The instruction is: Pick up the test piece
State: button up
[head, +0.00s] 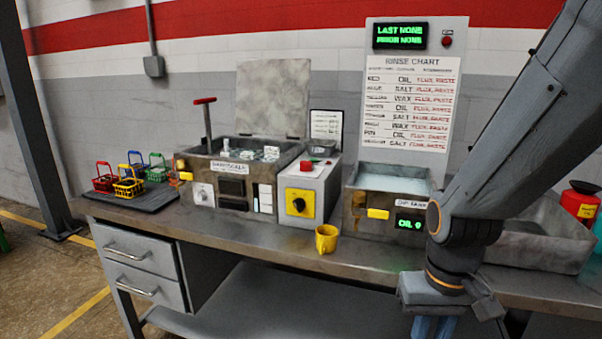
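No object in the head view is labelled as the test piece, and I cannot tell for certain which one it is. A small yellow cup-like piece (326,239) stands alone near the front edge of the bench (245,231), left of my arm. My gripper (432,328) is at the bottom edge of the picture, to the right of the yellow piece and apart from it. Only its upper blue part shows. Its fingertips are cut off by the frame, so its opening and anything in it are hidden.
Several coloured baskets (129,188) sit on a dark mat at the left. An open-lidded wash tank (245,155), a grey box with a yellow dial panel (305,190) and a liquid-filled rinse tank (390,180) line the back. A metal tray (535,255) lies right, partly behind my arm.

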aim_at(246, 154)
jog(key=u, duration=2.4)
jog(key=i, duration=2.2)
jog(key=z, duration=2.2)
